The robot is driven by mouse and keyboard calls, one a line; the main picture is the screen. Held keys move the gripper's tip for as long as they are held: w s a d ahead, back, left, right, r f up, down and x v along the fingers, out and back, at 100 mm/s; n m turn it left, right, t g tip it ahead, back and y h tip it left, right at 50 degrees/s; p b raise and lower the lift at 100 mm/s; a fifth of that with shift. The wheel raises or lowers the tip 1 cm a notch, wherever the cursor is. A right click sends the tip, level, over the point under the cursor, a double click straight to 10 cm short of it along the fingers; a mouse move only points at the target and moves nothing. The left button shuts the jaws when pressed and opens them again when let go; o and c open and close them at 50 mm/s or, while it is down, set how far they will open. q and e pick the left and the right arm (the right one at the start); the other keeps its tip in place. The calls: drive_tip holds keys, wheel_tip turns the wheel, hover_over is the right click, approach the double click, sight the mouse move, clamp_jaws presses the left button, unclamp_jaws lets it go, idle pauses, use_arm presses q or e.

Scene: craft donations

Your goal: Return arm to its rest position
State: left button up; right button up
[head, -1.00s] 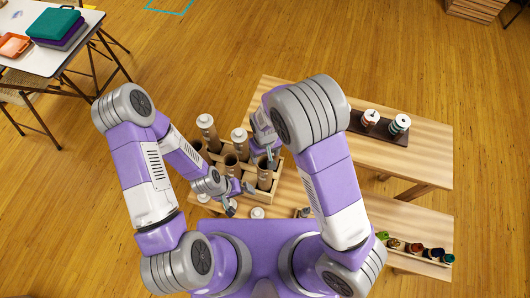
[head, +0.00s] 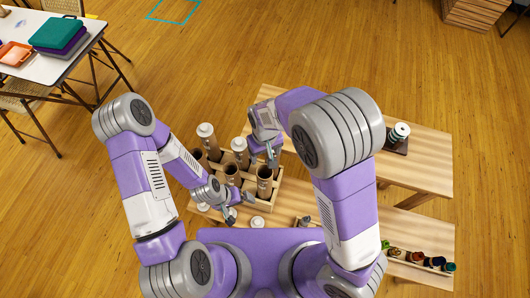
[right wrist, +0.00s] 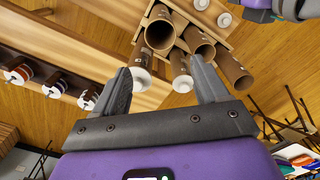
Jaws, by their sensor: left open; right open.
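My right gripper (head: 263,160) is open above the wooden rack (head: 277,190) of cardboard tubes in the head view. In the right wrist view its two fingers (right wrist: 162,88) are spread, with nothing seen held between them. Some tubes, such as the back one (head: 206,140), have white caps; others, such as the front right tube (head: 264,180), are open at the top. My left gripper (head: 231,208) is open and low at the front left of the rack. Whether it touches the rack is unclear.
A loose white cap (head: 257,221) lies in front of the rack. A spool (head: 399,133) stands on a dark board on the bench at right, partly hidden by my right arm. Several coloured items (head: 419,258) sit on the lower shelf. A white table (head: 80,53) stands far left.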

idle(0.4)
drive_tip(key=s+d+f+m+y, duration=0.2)
drive_tip(key=s+d+f+m, duration=0.3)
drive_tip(key=f, duration=0.4)
drive_tip(key=s+d+f+m+y, duration=0.2)
drive_tip(key=s+d+f, duration=0.3)
drive_tip(key=s+f, duration=0.3)
wheel_tip(320, 180, down, 13)
drive_tip(key=w+b, duration=0.1)
drive_tip(key=b, duration=1.1)
drive_tip(key=shift+w+a+t+b, duration=0.2)
drive_tip(key=shift+w+t+b, duration=0.1)
drive_tip(key=shift+w, duration=0.05)
